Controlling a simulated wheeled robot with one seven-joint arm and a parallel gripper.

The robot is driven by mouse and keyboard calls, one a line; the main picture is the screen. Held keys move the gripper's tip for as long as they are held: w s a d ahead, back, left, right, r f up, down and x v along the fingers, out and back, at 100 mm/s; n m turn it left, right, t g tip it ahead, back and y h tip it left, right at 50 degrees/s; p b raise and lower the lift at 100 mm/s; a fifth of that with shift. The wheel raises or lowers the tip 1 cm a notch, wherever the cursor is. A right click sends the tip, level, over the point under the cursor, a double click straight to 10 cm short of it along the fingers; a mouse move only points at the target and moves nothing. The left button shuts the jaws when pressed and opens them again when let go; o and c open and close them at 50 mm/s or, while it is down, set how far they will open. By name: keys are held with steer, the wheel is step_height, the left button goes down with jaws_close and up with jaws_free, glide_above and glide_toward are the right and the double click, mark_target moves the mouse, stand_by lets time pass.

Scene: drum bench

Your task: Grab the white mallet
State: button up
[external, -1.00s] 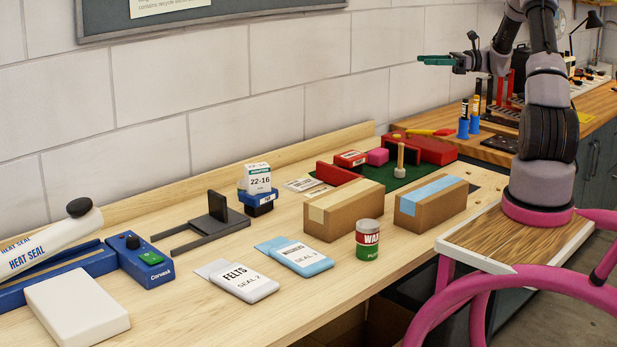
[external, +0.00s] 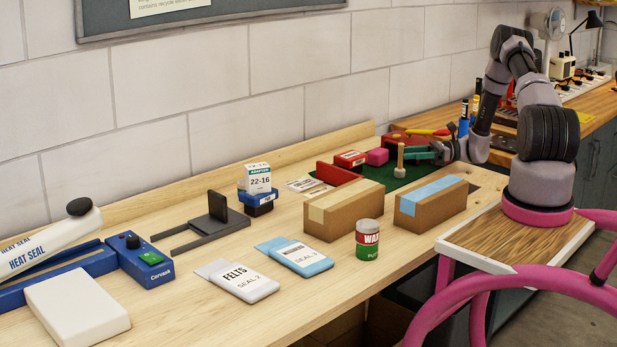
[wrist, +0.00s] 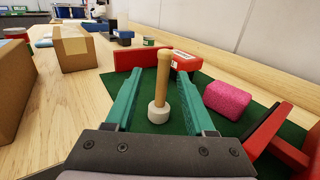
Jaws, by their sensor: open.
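The white mallet (wrist: 158,113) stands upright on a green mat (wrist: 226,128), its white head down and its wooden handle pointing up. In the external view the mallet (external: 400,160) is behind the cardboard boxes. My gripper (external: 408,154) has come down low beside it with its teal fingers pointing left. In the wrist view my gripper (wrist: 160,100) is open, one finger on each side of the mallet. I see gaps between the mallet and both fingers.
A pink block (wrist: 228,100) and red parts (wrist: 270,130) lie right of the mallet in the wrist view. A red block (wrist: 136,57) stands behind it. Cardboard boxes (external: 342,207) and a wax tin (external: 369,241) stand nearer the bench's front edge.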

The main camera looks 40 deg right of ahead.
steer(key=x, duration=0.5)
steer(key=shift+w+a, duration=0.2)
steer(key=shift+w, duration=0.2)
jaws_close()
